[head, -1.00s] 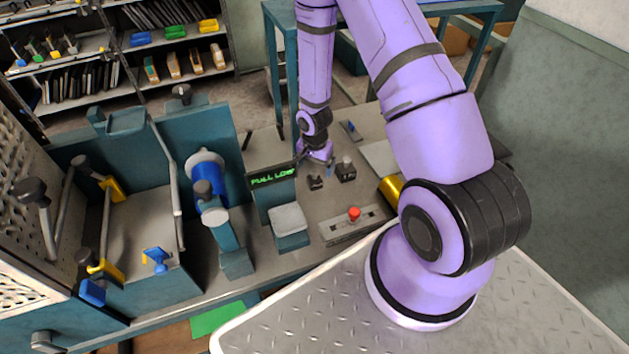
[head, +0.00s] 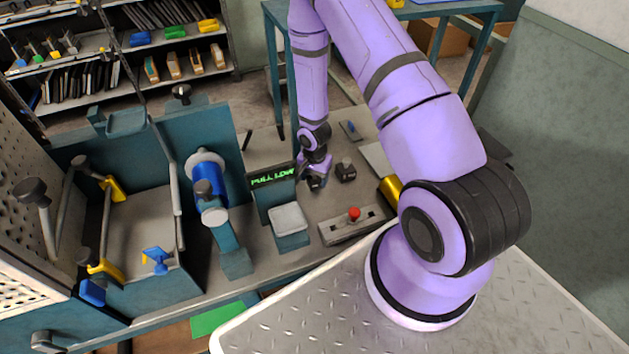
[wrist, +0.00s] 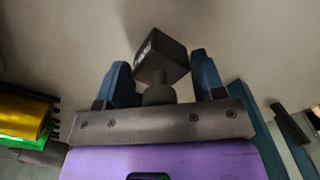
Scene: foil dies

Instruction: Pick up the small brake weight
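The small brake weight (head: 316,185) is a dark block with a knob, standing on the bench in the head view, partly hidden by my gripper (head: 314,172). In the wrist view the weight (wrist: 163,58) lies between the two blue fingertips of my gripper (wrist: 161,80), its knob toward the palm. Gaps show on both sides of the knob, so the gripper is open around it and not clamped. A larger dark weight (head: 346,171) stands just to the right in the head view.
A lit display (head: 273,177) reading "PULL LOW" and a grey-topped block (head: 288,219) stand left of my gripper. A red-knobbed slider plate (head: 350,227) is in front, and a gold cylinder (head: 390,189) to the right. A blue roll (head: 207,181) stands further left.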

